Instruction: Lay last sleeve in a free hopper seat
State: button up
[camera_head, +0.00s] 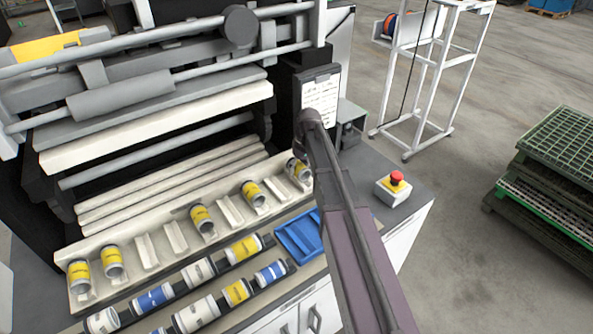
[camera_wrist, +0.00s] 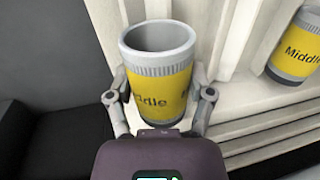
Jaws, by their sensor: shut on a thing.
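My gripper (camera_wrist: 160,100) is shut on a yellow sleeve with grey ends (camera_wrist: 158,75), marked "Middle", one finger on each side. In the head view this sleeve (camera_head: 298,168) shows at the right end of the cream hopper (camera_head: 133,230), partly hidden by my arm. It is at or just over the end seat; I cannot tell whether it rests there. Other yellow sleeves (camera_head: 202,218) (camera_head: 253,193) lie in hopper seats, with two more at the left end (camera_head: 112,261). Empty seats (camera_head: 147,251) (camera_head: 231,211) show between them. A neighbouring sleeve also shows in the wrist view (camera_wrist: 295,45).
In front of the hopper stand white, blue and yellow sleeves (camera_head: 155,298) in dark racks, and a blue tray (camera_head: 299,234). A red stop button (camera_head: 396,179) is at the right. Machine rollers (camera_head: 120,97) rise behind. Green crates (camera_head: 560,150) stand on the floor.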

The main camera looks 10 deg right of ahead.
jog(key=shift+f+b, duration=0.3)
jog(key=shift+f, duration=0.25)
jog(key=o, duration=1.3)
jog(key=p+v, duration=0.4)
jog(key=a+p+v, duration=0.1)
jog(key=p+v, duration=0.1)
jog(key=shift+s+r, duration=0.1)
